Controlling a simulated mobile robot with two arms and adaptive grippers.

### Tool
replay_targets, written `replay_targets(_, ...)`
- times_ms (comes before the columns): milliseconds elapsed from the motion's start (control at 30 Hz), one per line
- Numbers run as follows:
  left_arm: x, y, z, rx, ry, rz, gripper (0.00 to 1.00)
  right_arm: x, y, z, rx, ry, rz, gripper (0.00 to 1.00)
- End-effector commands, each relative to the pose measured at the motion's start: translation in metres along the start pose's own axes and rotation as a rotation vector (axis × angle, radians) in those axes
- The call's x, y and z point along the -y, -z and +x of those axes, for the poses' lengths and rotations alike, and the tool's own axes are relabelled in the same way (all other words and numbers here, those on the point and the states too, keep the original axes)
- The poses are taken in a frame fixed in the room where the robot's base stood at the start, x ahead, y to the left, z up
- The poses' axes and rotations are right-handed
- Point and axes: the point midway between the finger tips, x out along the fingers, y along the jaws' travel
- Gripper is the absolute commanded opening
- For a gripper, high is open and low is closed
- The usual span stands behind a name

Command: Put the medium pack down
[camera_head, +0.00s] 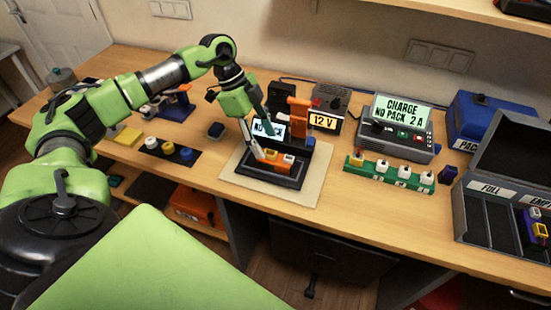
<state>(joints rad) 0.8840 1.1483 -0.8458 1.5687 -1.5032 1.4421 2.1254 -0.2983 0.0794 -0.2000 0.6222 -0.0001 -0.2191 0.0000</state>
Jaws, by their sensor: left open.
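My left gripper (265,145) is open. It points down over the black test stand (270,178) in the middle of the bench, with its fingers spread in front of the small screen. An orange block (277,166) with a yellow and a white connector on top sits in the stand's front, just below the fingertips. I cannot tell whether a finger touches it, or whether it is the medium pack. Small packs with yellow and purple parts (540,229) stand in the grey crate (474,224) at the right. My right gripper is out of view.
A charger (397,127) reading "CHARGE NO PACK 2 A" stands behind a green strip (385,174) with several white plugs. A 12 V supply (323,112) is behind the stand. A dark mat (182,163) with coloured caps lies left. Bare wood shows in front of the green strip.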

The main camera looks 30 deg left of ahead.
Motion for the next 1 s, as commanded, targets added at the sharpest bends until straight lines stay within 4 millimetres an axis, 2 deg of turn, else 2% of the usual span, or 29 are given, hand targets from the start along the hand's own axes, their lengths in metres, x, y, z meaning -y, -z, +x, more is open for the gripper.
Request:
replay_targets(67,0.000,0.001,0.009,-0.001,-0.002,0.000,0.51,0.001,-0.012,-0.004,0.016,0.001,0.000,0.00)
replay_targets(167,0.000,0.001,0.016,-0.001,0.000,0.000,0.51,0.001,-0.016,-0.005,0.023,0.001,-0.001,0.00)
replay_targets(267,0.001,0.003,0.022,-0.002,-0.002,0.001,0.51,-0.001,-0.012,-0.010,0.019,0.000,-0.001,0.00)
replay_targets(433,0.004,0.008,0.045,-0.002,-0.003,0.000,0.51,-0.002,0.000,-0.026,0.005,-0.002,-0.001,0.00)
replay_targets(600,0.004,0.006,0.066,-0.001,0.000,0.001,0.51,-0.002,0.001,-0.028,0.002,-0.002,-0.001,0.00)
replay_targets(867,0.005,0.005,0.070,-0.001,0.001,0.001,0.51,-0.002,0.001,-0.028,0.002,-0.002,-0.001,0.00)
replay_targets(1000,0.005,0.005,0.069,-0.001,0.001,0.001,0.15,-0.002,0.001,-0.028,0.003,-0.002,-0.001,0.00)
